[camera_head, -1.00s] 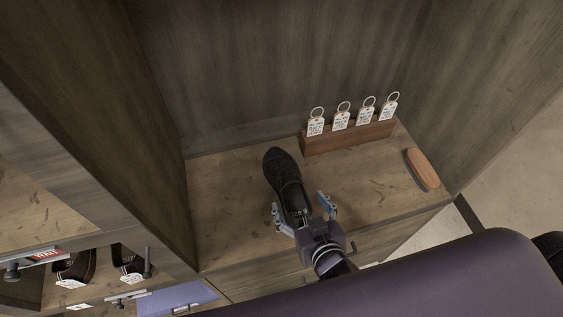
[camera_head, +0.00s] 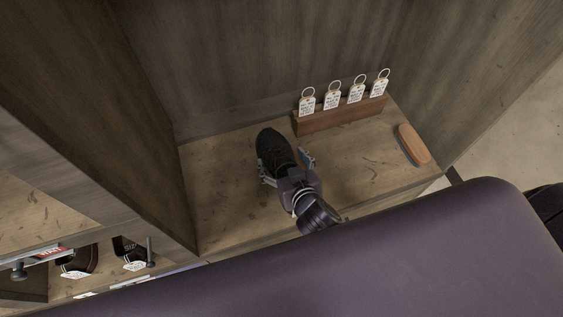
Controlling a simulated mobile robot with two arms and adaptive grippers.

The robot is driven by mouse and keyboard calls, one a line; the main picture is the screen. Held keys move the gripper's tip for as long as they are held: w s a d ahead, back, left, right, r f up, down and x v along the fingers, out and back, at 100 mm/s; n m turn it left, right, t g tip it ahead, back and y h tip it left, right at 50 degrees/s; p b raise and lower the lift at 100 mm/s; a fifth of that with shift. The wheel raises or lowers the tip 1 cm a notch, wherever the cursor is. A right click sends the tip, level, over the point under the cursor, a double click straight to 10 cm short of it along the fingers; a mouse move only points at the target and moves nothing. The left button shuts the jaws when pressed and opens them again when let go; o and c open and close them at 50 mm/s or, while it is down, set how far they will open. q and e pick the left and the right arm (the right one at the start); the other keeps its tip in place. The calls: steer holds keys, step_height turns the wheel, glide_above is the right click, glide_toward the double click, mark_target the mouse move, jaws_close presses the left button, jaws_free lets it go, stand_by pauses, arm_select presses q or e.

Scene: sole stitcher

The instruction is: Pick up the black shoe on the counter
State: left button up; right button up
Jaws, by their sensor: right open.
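The black shoe (camera_head: 272,147) lies on the wooden counter (camera_head: 218,200), its toe pointing toward the back wall. My right gripper (camera_head: 287,166) is open over the heel half of the shoe, with one finger on each side of it. The left finger is close against the shoe's side; I cannot tell whether it touches. The right finger stands apart from the shoe. The gripper body hides the heel. My left gripper is not in view.
A wooden block (camera_head: 340,116) with several white key tags stands at the back of the counter. A brown brush (camera_head: 413,145) lies at the right end. Wooden walls enclose the left and back. More dark shoes with tags (camera_head: 80,260) sit in a lower shelf at the left.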

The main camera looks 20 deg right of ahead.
steer(key=c, duration=1.5)
steer(key=shift+c, duration=0.9)
steer(key=shift+r, duration=0.1)
